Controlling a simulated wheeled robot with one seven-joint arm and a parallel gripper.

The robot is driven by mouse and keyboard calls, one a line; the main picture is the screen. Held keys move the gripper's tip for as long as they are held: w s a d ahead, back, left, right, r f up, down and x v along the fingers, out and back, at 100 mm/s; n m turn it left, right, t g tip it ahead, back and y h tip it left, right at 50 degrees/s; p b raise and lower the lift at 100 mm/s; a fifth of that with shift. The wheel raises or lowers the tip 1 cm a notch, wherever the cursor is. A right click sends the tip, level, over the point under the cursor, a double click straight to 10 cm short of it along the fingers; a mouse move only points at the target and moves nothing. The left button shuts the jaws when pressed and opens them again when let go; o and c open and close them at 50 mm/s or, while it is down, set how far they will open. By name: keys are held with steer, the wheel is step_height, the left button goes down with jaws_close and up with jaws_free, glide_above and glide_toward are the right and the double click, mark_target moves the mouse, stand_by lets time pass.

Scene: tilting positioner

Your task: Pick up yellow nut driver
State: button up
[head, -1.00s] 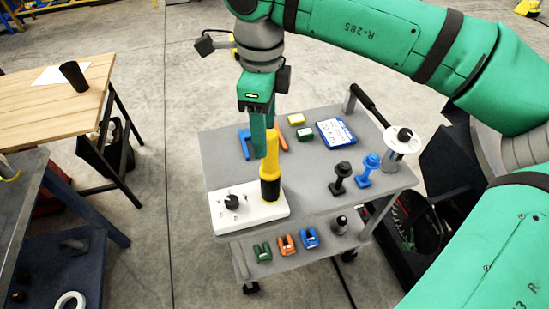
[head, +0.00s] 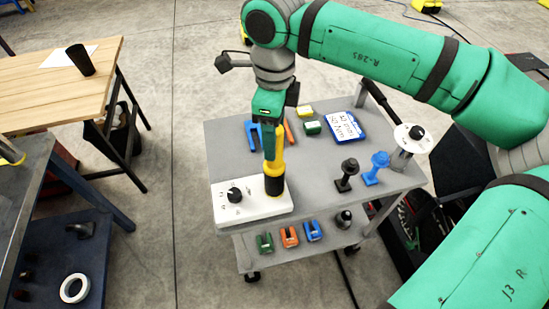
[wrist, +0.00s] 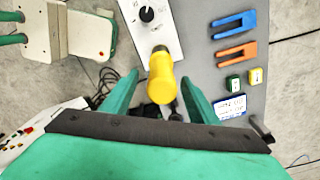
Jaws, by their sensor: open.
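The yellow nut driver (head: 275,172) stands upright on the white dial box (head: 228,204) on the grey cart, its yellow handle up and a black part below. My gripper (head: 269,150) points down at the handle's top and hides part of it in the head view. In the wrist view the yellow handle (wrist: 161,80) shows end-on between and just ahead of the two green fingers of my gripper (wrist: 158,98). The fingers are apart, with a gap on each side of the handle. I cannot tell how far down the handle they reach.
On the cart (head: 310,175) are blue (head: 252,135) and orange (head: 288,131) forked pieces, small yellow and green blocks, a blue-edged card (head: 344,127), and black (head: 347,174) and blue (head: 376,168) upright pieces. A white disc post (head: 407,140) stands at the right. A wooden table (head: 50,90) is at left.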

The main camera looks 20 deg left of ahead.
glide_above(274, 172)
steer(key=w, duration=0.2)
steer(key=f, duration=0.4)
steer(key=shift+w+a+f, duration=0.1)
steer(key=shift+a+f, duration=0.1)
steer(key=shift+a, duration=0.2)
steer(key=c, duration=1.3)
steer(key=shift+o, duration=0.2)
steer(key=shift+r, duration=0.1)
